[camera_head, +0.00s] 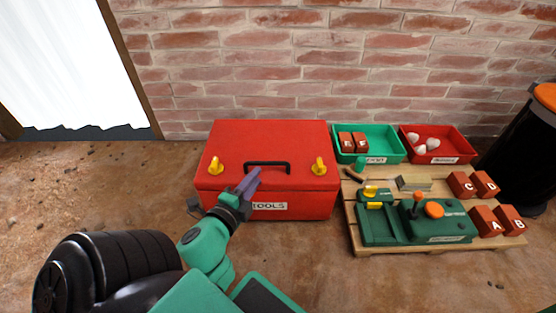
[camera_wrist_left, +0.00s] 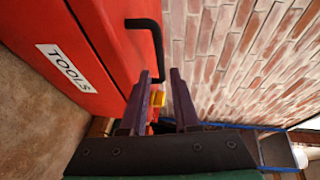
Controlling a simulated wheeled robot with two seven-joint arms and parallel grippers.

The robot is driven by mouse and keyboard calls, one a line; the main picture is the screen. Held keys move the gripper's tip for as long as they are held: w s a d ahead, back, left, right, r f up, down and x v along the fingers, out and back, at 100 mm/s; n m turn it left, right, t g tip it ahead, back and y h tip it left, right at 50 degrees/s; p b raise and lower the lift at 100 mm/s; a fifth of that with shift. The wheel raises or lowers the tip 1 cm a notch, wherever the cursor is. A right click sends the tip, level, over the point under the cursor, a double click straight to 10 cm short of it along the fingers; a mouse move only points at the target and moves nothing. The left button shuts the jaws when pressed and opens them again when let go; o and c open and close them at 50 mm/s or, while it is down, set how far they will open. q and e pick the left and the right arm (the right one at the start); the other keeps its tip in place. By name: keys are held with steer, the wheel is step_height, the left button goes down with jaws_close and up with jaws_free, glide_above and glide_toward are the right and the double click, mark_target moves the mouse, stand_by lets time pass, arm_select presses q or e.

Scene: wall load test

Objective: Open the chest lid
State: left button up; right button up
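The red tool chest (camera_head: 310,205) stands on the floor against the brick wall, its lid (camera_head: 270,138) shut. A white TOOLS label (camera_head: 270,206) is below. My left gripper (camera_head: 250,182) is in front of the chest near the handle. In the left wrist view its two purple fingers (camera_wrist_left: 160,73) are apart with nothing held; the handle (camera_wrist_left: 156,45) is beyond them. Whether a finger touches the handle cannot be told. My right gripper is not seen.
A green bin (camera_head: 385,147) and a red bin (camera_head: 455,150) stand behind. A black barrel (camera_head: 515,150) is at far right. Floor left of the chest is clear.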

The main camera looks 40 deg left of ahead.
mark_target(269, 163)
arm_select(q)
steer(key=x, duration=1.1)
steer(key=shift+w+a+f+b, duration=0.1)
steer(key=shift+w+b, duration=0.05)
steer(key=shift+b, duration=0.15)
jaws_close()
steer(key=shift+f, duration=0.1)
stand_by(0.5)
